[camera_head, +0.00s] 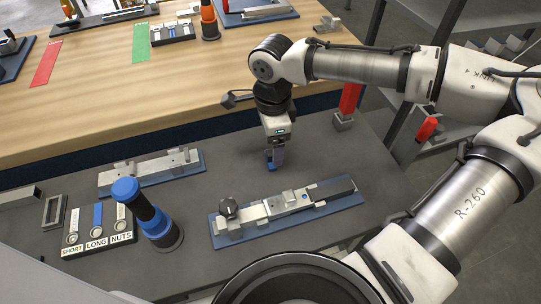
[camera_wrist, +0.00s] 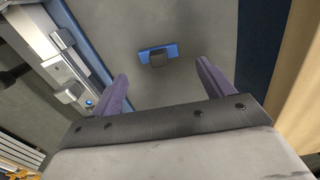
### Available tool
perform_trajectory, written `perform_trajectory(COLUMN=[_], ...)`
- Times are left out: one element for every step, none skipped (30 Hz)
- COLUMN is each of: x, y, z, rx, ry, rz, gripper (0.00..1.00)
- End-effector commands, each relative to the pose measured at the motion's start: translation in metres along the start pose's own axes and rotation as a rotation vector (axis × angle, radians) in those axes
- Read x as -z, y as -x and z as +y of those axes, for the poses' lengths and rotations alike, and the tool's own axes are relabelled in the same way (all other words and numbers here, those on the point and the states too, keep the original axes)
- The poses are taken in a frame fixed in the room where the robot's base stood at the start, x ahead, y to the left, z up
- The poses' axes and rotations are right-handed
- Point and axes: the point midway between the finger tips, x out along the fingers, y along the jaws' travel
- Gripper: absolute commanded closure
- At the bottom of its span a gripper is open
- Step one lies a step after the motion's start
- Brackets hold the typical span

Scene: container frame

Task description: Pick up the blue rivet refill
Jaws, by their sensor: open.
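A small blue piece with a dark block on it, which looks like the blue rivet refill (camera_wrist: 172,48), lies on the grey table top. It also shows in the head view as a small blue shape (camera_head: 270,166) just below my gripper, partly hidden by it. My gripper (camera_wrist: 163,68) is open, with its two purple fingers spread. In the wrist view the blue piece lies ahead of the fingertips, between their lines and apart from both. In the head view my gripper (camera_head: 277,160) points down over the grey table, close above the blue piece.
A metal fixture on a blue base (camera_head: 240,236) lies in front, and another fixture (camera_head: 150,173) lies at left. A blue-topped black tool (camera_head: 150,210) stands beside a tray labelled SHORT, LONG, NUTS (camera_head: 97,240). A wooden bench (camera_head: 180,90) is behind. Grey table around the blue piece is clear.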

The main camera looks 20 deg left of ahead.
Motion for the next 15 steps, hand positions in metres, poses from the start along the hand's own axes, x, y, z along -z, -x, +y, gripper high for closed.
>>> perform_trajectory(x=[-0.001, -0.001, -0.002, -0.003, -0.004, -0.005, -0.005, -0.005, -0.005, -0.005, -0.004, -0.004, -0.004, -0.004, -0.004], y=[-0.003, -0.006, -0.010, -0.014, -0.018, -0.024, -0.028, -0.033, -0.038, -0.041, -0.044, -0.046, -0.048, -0.048, -0.049], z=[0.001, 0.001, 0.001, 0.002, 0.002, 0.002, 0.002, 0.002, 0.002, 0.002, 0.002, 0.002, 0.002, 0.002, 0.002], rx=[-0.002, -0.003, -0.002, -0.003, -0.003, -0.003, -0.002, -0.002, -0.002, -0.001, -0.001, 0.000, 0.000, 0.001, 0.001], ry=[0.001, 0.001, 0.002, 0.003, 0.003, 0.003, 0.002, 0.001, 0.000, 0.001, 0.001, 0.000, 0.000, 0.000, 0.000], rz=[0.001, 0.001, 0.001, 0.002, 0.001, 0.002, 0.002, 0.002, 0.000, 0.001, 0.001, 0.001, 0.000, 0.000, 0.000], gripper=[0.20, 0.20, 0.20, 0.20, 0.20, 0.20, 0.20, 0.20, 0.20, 0.20, 0.20, 0.20, 0.20, 0.20, 0.20])
